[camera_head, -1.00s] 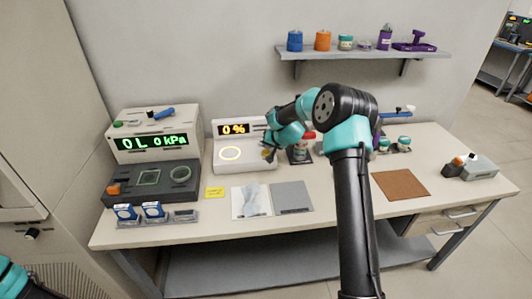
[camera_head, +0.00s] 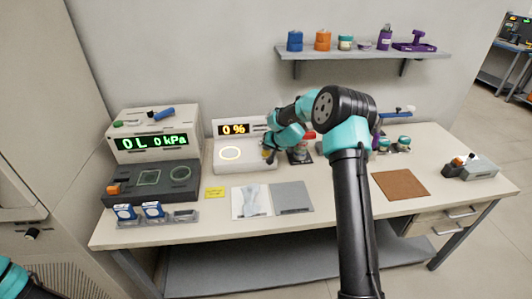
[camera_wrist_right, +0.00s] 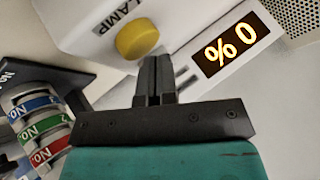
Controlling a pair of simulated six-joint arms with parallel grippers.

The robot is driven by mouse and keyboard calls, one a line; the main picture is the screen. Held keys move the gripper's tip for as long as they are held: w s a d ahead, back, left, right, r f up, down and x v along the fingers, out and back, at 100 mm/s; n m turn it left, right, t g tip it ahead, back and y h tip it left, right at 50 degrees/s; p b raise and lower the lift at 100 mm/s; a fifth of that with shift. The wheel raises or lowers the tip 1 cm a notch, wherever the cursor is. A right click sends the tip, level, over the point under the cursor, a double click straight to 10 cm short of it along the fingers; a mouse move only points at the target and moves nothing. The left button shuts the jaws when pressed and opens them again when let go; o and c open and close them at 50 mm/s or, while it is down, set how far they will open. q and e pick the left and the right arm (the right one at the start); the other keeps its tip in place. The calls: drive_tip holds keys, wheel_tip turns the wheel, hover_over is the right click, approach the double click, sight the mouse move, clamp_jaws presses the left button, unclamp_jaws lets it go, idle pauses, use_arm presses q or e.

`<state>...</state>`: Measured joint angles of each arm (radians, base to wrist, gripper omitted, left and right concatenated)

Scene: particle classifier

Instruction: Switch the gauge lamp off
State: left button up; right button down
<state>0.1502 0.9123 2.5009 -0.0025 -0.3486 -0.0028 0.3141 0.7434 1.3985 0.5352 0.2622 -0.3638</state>
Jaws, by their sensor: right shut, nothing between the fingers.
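The gauge (camera_head: 243,166) is a white unit with an orange "0 %" display (camera_head: 233,128) and a glowing yellow-white ring (camera_head: 230,153) on its top. In the right wrist view the yellow round button (camera_wrist_right: 138,39) sits beside the label "LAMP" (camera_wrist_right: 112,16). The display shows there too (camera_wrist_right: 236,45). My right gripper (camera_head: 268,156) is at the right end of the gauge; its closed fingers (camera_wrist_right: 155,62) show just below the button in the wrist view, holding nothing. Whether they touch the button I cannot tell. Only a bit of my left arm shows; its gripper is out of view.
Stacked numbered tins (camera_wrist_right: 40,125) stand close to the right gripper. The pressure unit (camera_head: 152,140) is left of the gauge. A yellow note (camera_head: 215,193), a white sheet (camera_head: 250,202) and a grey mat (camera_head: 291,196) lie in front.

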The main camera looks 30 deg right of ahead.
sight(267, 152)
drive_tip(key=shift+f, duration=0.85)
idle(1.3)
drive_tip(key=shift+r, duration=1.25)
drive_tip(key=shift+r, duration=0.1)
drive_tip(key=shift+r, duration=2.4)
drive_tip(key=shift+s, duration=0.1)
